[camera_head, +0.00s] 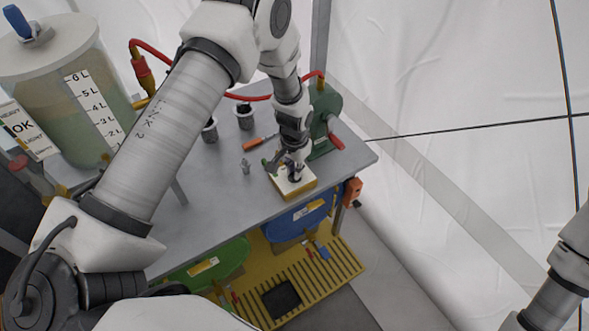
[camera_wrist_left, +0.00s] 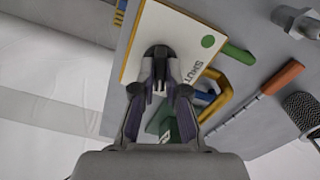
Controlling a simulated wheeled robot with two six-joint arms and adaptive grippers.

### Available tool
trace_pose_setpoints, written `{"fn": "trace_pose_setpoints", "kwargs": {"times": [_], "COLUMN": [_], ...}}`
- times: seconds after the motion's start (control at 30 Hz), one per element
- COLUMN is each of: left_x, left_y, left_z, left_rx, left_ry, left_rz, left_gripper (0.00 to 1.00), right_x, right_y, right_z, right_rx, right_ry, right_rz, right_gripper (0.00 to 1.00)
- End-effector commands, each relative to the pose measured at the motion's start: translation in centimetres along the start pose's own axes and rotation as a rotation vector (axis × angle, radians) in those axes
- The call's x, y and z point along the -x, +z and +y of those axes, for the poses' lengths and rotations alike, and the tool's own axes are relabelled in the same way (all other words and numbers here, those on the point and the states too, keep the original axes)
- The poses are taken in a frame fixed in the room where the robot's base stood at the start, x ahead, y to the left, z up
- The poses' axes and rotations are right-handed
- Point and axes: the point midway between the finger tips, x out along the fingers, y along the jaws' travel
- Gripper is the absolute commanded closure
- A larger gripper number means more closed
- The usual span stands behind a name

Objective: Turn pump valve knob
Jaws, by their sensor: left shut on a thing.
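The pump valve is a white plate (camera_wrist_left: 195,28) with a yellow side, a green dot and the word "SHUT". A dark knob (camera_wrist_left: 158,52) stands on the plate. In the head view the valve box (camera_head: 297,189) sits near the table's front right edge. My left gripper (camera_wrist_left: 160,84) is over the plate with its fingers closed on the knob; it also shows in the head view (camera_head: 292,172), where it hides most of the knob. The knob's exact angle is hard to tell. My right arm shows at the lower right of the head view, its gripper out of frame.
A green pump (camera_head: 323,104) with a red handle (camera_head: 336,141) stands just behind the valve. A red hose (camera_head: 262,97) runs along the back. A clear tank (camera_head: 70,85) stands at left.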

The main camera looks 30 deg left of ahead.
Motion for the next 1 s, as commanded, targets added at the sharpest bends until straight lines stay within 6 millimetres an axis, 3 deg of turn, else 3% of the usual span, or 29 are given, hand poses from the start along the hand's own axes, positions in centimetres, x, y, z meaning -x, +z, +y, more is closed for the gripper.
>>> {"fn": "trace_pose_setpoints", "kwargs": {"times": [0.43,0.5,0.53,0.87,1.0], "left_x": [-0.1,-0.1,-0.1,0.2,2.2], "left_y": [0.1,0.1,0.1,0.0,-0.1], "left_z": [0.0,0.0,0.0,0.0,0.0], "left_rx": [-0.012,-0.012,-0.012,-0.012,-0.012], "left_ry": [0.001,0.001,0.001,0.000,0.000], "left_rz": [-0.004,-0.004,-0.004,0.000,0.003], "left_gripper": [1.00,0.70,0.62,0.62,0.62], "right_x": [-0.1,-0.1,-0.1,0.0,0.0], "right_y": [0.0,0.0,0.0,0.0,0.0], "right_z": [0.0,0.0,0.0,0.0,0.0], "right_rx": [0.000,0.000,0.000,0.000,0.000], "right_ry": [0.000,0.000,0.000,0.000,0.000], "right_rz": [0.000,0.000,0.000,0.000,0.000], "right_gripper": [0.51,0.51,0.51,0.51,0.51]}}
